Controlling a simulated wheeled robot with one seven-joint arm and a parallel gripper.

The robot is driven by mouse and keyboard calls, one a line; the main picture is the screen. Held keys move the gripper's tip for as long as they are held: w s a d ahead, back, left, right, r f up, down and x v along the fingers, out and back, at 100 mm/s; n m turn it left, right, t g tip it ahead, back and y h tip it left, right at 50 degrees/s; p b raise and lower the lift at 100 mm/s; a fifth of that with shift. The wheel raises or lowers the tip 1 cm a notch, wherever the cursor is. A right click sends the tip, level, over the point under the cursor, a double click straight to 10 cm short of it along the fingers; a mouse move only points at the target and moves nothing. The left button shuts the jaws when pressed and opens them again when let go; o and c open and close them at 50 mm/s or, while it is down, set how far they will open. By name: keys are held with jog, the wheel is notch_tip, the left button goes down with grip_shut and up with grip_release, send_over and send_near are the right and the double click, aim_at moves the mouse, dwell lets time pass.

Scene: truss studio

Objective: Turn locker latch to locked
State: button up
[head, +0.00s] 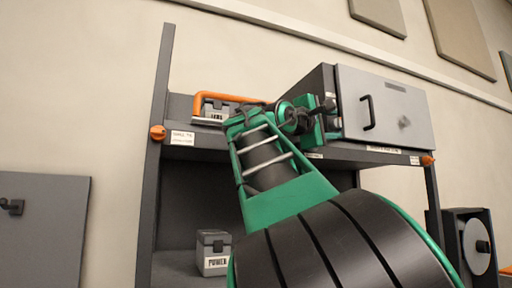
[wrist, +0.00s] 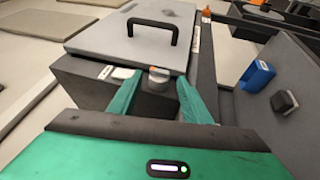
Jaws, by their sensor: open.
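The locker is a dark box with a light grey door (head: 385,110) and a black bar handle. It sits on the upper shelf at the right, and its door also shows in the wrist view (wrist: 135,45). A small round grey latch knob (wrist: 158,77) with an orange mark is on the dark locker face beside the door. My gripper (head: 329,116) is at the locker's left side. In the wrist view my gripper (wrist: 158,97) is open, its green fingers on either side of the knob. Whether they touch it I cannot tell. The knob is not clear in the head view.
The dark shelf (head: 160,130) has orange knobs on its posts. A grey box with an orange handle (head: 216,108) stands at upper left, and a box labelled POWER (head: 214,253) below. A blue object (wrist: 257,75) lies right of my gripper in the wrist view.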

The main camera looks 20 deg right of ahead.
jog(key=c, duration=1)
jog(key=shift+d, duration=0.1)
jog(key=shift+r, duration=0.1)
jog(key=shift+r+m+g+y, duration=0.3)
jog(key=shift+m+g+y, duration=0.25)
jog(key=shift+y, duration=0.35)
jog(key=shift+r+m+g+y, duration=0.2)
jog(key=shift+m+g+y, duration=0.05)
jog(key=shift+y, duration=0.65)
jog(key=shift+f, duration=0.1)
